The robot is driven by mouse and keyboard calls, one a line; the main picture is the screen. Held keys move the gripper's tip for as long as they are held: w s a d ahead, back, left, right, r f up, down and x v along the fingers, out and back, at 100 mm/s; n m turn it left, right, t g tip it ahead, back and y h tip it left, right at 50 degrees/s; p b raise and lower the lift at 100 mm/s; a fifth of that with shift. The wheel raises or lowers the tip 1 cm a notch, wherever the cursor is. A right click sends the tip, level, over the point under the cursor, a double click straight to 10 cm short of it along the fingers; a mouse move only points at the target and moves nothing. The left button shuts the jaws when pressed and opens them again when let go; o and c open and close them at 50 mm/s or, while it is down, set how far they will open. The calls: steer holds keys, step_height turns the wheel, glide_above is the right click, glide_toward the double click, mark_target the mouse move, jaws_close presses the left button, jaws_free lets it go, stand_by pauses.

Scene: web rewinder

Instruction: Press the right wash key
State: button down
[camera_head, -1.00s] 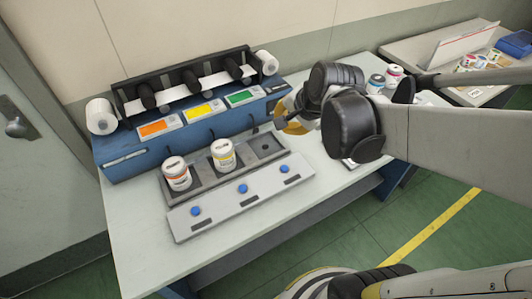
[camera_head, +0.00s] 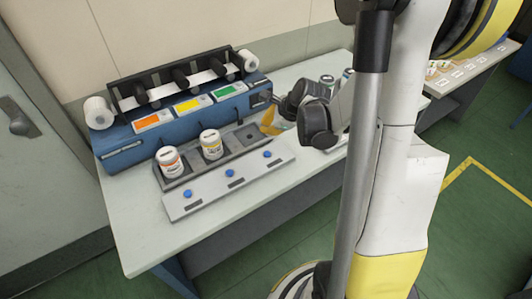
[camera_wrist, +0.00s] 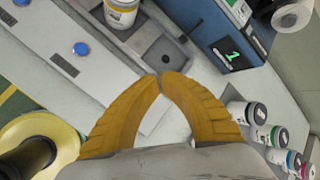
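Three round blue keys sit in a row on a pale grey sloped panel (camera_head: 206,190) at the front of the bench. The right key (camera_head: 267,154) is at the panel's right end; the wrist view shows it at left (camera_wrist: 80,49). The middle key (camera_head: 228,172) and left key (camera_head: 188,194) follow. My gripper (camera_wrist: 160,78) is shut with its yellow fingertips together and nothing between them. In the head view my gripper (camera_head: 269,124) is over the right end of the jar tray, behind the right key and apart from it.
A grey tray (camera_head: 245,137) behind the panel holds an orange-labelled jar (camera_head: 170,161) and a yellow-labelled jar (camera_head: 211,144); its right place is empty. The blue rewinder (camera_head: 125,145) stands behind. More jars (camera_wrist: 250,112) stand on the bench to the right.

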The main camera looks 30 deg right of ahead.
mark_target(266, 151)
step_height(266, 151, down, 9)
steer(key=b, duration=0.7)
steer(key=shift+r, duration=0.1)
stand_by(1.2)
steer(key=shift+f+b, duration=0.4)
steer(key=shift+b, duration=0.15)
steer(key=shift+f+b, duration=0.35)
stand_by(0.4)
steer(key=shift+r, duration=0.15)
steer(key=shift+r+p, duration=0.55)
steer(key=shift+r, duration=0.1)
